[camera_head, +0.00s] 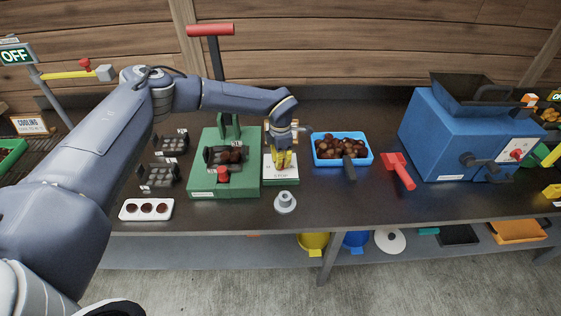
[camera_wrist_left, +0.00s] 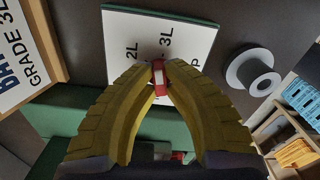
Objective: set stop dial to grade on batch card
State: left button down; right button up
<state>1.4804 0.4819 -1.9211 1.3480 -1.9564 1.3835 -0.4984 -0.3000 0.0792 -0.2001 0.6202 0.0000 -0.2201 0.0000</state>
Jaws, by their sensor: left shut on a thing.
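The stop dial is a small red-and-white knob (camera_wrist_left: 159,80) on a white plate (camera_wrist_left: 190,40) printed "2L" and "3L". In the head view the plate (camera_head: 282,178) sits on a green block right of the green press. My left gripper (camera_head: 284,161) reaches down over the plate; in the wrist view its yellow fingertips (camera_wrist_left: 158,72) are shut on the knob. The fingers cover part of the plate, and I cannot tell the knob's exact pointing. The batch card (camera_wrist_left: 20,58) at the wrist view's left edge reads "GRADE 3L"; I cannot make it out in the head view. My right gripper is not in view.
A green press (camera_head: 199,184) with a red handle (camera_head: 210,30) stands left of the plate. A grey round piece (camera_head: 286,203) sits in front. A blue tray (camera_head: 366,158) of chestnuts, a red scoop (camera_head: 398,170) and a blue machine (camera_head: 430,140) stand to the right.

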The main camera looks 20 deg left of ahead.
pick_arm(q)
jog(key=shift+f+m, duration=0.1)
jog(key=shift+m, duration=1.5)
jog(key=c, duration=1.5)
grip_release()
jog(key=shift+o, duration=0.2)
notch_tip(320, 180, up, 12)
